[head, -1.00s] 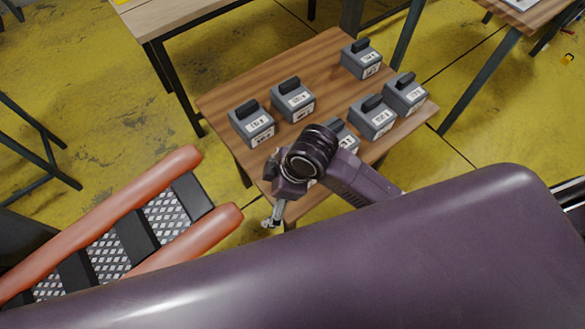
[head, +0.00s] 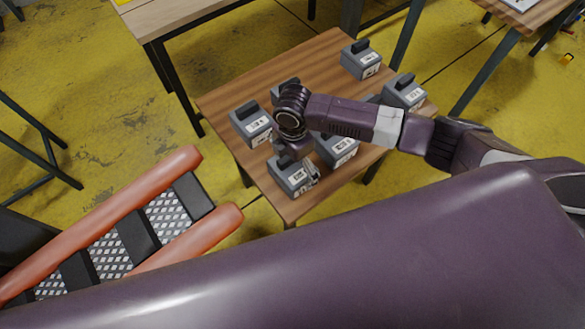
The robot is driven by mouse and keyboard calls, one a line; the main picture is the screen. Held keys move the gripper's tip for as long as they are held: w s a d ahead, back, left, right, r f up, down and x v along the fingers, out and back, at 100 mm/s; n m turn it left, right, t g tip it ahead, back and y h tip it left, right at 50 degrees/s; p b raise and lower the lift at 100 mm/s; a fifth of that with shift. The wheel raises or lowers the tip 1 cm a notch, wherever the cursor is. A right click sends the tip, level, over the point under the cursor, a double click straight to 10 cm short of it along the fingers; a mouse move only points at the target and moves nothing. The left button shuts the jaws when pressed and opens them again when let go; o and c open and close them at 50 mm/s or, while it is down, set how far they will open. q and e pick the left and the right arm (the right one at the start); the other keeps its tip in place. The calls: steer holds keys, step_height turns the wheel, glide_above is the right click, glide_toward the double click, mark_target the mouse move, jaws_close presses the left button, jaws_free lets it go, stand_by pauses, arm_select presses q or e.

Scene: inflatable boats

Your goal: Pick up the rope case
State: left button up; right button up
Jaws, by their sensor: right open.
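Several alike grey cases with black top handles and white labels stand on the wooden table. The labels are too small to read, so I cannot tell which is the rope case. My right gripper (head: 308,178) is open, pointing down at the table's near corner. It is at the nearest case (head: 288,182) and partly covers it; I cannot tell if they touch. Other cases are the left one (head: 251,125), one at the far end (head: 361,61), one at the right (head: 405,93) and one right of the gripper (head: 338,150). My arm hides parts of others. My left gripper is out of view.
The brown wooden table (head: 230,93) has bare room at its far left. An orange-sided rack with mesh panels (head: 150,230) lies at the left. Other tables stand at the back left (head: 170,18) and back right (head: 510,14). Yellow floor lies between.

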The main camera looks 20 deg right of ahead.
mark_target(292, 171)
steer(key=shift+w+f, duration=0.1)
steer(key=shift+f, duration=1.8)
steer(key=c, duration=1.9)
steer(key=shift+r, duration=0.1)
steer(key=shift+c, duration=0.2)
